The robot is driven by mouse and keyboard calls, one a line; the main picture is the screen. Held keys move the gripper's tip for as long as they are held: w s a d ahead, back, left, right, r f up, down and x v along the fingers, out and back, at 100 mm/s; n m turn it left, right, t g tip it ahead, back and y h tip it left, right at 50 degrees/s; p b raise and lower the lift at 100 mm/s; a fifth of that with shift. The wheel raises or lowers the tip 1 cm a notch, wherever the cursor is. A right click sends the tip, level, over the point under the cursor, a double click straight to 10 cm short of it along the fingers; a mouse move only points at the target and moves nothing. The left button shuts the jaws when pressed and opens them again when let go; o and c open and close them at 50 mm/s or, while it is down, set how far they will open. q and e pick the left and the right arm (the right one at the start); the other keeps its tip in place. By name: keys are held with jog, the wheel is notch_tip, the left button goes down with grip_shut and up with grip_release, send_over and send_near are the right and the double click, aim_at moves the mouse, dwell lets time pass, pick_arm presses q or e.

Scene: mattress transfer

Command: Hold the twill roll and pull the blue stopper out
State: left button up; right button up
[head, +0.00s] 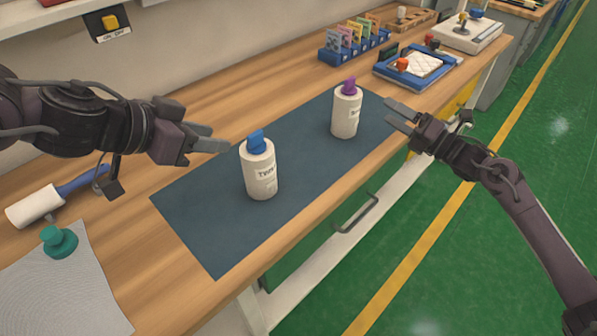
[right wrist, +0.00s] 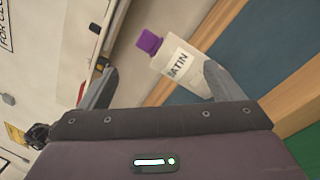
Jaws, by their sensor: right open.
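The twill roll (head: 261,174) is a white cylinder standing upright on the dark blue mat (head: 205,222). The blue stopper (head: 256,142) sits in its top. My left gripper (head: 214,139) is beside the roll's upper left, fingers apart and empty, pointing toward the stopper. A second white roll, labelled SATIN in the right wrist view (right wrist: 186,70), stands further back on the mat (head: 346,113) with a purple stopper (head: 348,87). My right gripper (head: 398,113) is open and empty, to the right of the satin roll, over the bench's front edge.
A lint roller with blue handle (head: 45,202) and a grey sheet (head: 62,285) bearing a teal knob (head: 59,241) lie at left. A blue card rack (head: 354,47) and blue tray (head: 415,68) stand at the back. The mat between the rolls is clear.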

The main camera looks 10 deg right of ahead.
aim_at(261, 168)
jog(key=s+a+n+g+y, duration=0.1)
jog(key=a+n, duration=0.2)
jog(key=a, duration=0.2)
jog(key=s+a+f+n+g+y, duration=0.1)
jog(key=s+a+n+g, duration=0.1)
jog(key=a, duration=0.3)
jog(key=s+a+f+n+g+y, duration=0.1)
jog(key=a+n, duration=0.3)
jog(key=a, duration=0.1)
jog(key=shift+s+f+n+g, duration=0.15)
jog(key=shift+f+n+g, duration=0.15)
jog(key=shift+g, duration=0.1)
jog(key=s+a+n+g, duration=0.1)
jog(key=s+a+n, duration=0.1)
jog(key=a, duration=0.1)
jog(key=s+a+f+n+g+y, duration=0.1)
jog(key=s+a+n, duration=0.1)
jog(key=a, duration=0.1)
jog(key=s+a+n+g, duration=0.1)
jog(key=a+n+g, duration=0.1)
jog(key=a+n, duration=0.1)
jog(key=shift+s+a+f, duration=0.2)
jog(key=shift+s, duration=0.2)
jog(key=x, duration=0.7)
jog(key=shift+a, duration=0.3)
